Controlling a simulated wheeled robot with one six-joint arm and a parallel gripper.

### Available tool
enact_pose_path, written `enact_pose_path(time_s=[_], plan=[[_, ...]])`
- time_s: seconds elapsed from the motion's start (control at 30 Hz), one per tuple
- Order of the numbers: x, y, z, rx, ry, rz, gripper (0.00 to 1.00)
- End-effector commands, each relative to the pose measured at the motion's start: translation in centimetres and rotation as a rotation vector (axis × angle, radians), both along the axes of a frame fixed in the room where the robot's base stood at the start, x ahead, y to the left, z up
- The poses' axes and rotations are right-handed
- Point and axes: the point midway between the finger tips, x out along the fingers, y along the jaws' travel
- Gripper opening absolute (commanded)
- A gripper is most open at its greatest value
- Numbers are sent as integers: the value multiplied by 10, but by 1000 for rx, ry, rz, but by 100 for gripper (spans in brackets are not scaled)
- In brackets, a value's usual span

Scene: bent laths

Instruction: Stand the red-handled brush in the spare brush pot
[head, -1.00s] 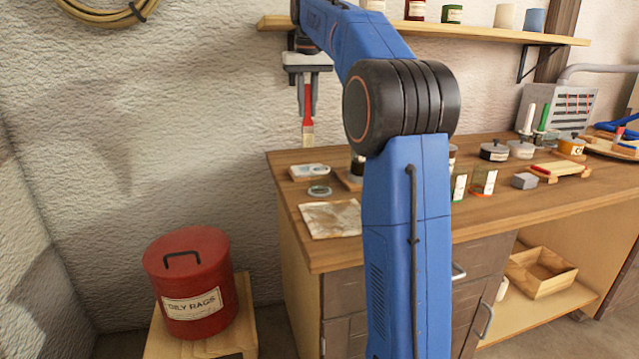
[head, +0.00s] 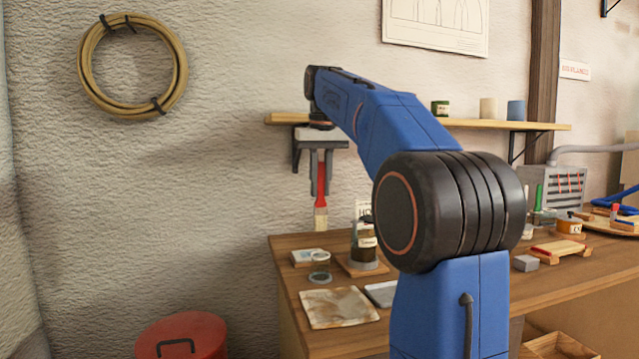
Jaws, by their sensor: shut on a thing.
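My gripper (head: 321,187) is shut on the red handle of the brush (head: 320,215). The brush hangs upright, with its pale bristles pointing down, in front of the wall and above the back left of the bench. I cannot tell for sure which vessel is the spare brush pot.
The bench (head: 288,248) carries a stained cloth or sheet (head: 338,307) at its front left. A wall shelf (head: 288,118) runs behind my gripper. A red bin (head: 182,335) stands at lower left. A grey block (head: 525,263) and several small items lie to the right.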

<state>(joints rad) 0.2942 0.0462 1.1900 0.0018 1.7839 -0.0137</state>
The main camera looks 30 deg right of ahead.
Motion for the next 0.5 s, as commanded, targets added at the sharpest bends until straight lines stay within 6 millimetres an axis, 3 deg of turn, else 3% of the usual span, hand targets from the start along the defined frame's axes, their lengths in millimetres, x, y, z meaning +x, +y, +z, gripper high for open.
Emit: enact_pose_path(time_s=[0.5], plan=[[0,0,-33,0,1,0,0]])
